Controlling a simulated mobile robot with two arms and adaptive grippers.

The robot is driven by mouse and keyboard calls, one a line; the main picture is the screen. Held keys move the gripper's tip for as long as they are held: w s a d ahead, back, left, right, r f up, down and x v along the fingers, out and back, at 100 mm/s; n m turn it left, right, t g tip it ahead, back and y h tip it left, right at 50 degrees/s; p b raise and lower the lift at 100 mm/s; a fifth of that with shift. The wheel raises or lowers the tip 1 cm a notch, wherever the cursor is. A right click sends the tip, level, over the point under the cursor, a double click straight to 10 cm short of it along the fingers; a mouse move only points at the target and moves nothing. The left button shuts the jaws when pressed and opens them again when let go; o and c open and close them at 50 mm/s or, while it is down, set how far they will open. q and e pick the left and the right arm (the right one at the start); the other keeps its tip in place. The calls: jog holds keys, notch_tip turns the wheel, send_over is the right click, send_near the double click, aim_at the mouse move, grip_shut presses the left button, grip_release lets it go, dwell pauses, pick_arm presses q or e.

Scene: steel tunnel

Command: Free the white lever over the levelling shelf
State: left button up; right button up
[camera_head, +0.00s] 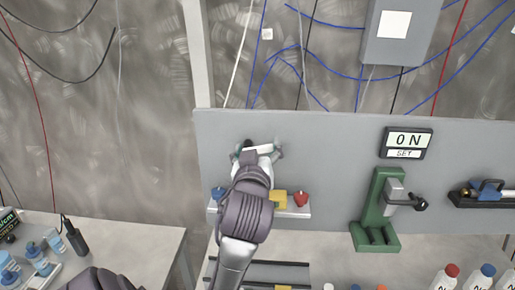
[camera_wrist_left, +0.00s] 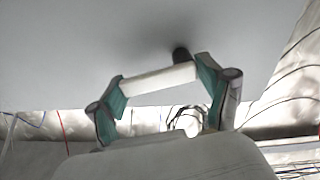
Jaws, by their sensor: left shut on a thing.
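The white lever (camera_wrist_left: 158,79) is a pale bar between the teal fingertips of my left gripper (camera_wrist_left: 162,84) in the left wrist view. A dark round pivot (camera_wrist_left: 181,54) joins its right part to the grey panel. In the head view the white lever (camera_head: 259,149) lies nearly level on the panel, and my left gripper (camera_head: 260,153) is shut on it, its body hiding part of it. The levelling shelf (camera_head: 301,212) is a narrow white ledge below, partly hidden by my left arm. My right gripper is not in view.
A blue piece (camera_head: 218,193), a yellow block (camera_head: 279,200) and a red piece (camera_head: 300,198) stand on the shelf. Right of it are a green press (camera_head: 375,215) and a display reading "ON SET" (camera_head: 406,142). Bottles (camera_head: 446,279) stand front right.

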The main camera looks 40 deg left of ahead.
aim_at(260, 146)
pick_arm(q)
jog(key=shift+w+d+f+m+p, duration=0.1)
jog(key=shift+f+m+p, duration=0.15)
jog(key=shift+m, duration=0.45)
jog(key=shift+f+m+p, duration=0.1)
jog(key=shift+m+p, duration=0.25)
jog(key=shift+m, duration=0.35)
jog(key=o, duration=1.1)
jog(key=shift+w, duration=0.1)
jog(key=shift+r, duration=0.2)
notch_tip(260, 146, up, 10)
jog(key=shift+f, duration=0.2)
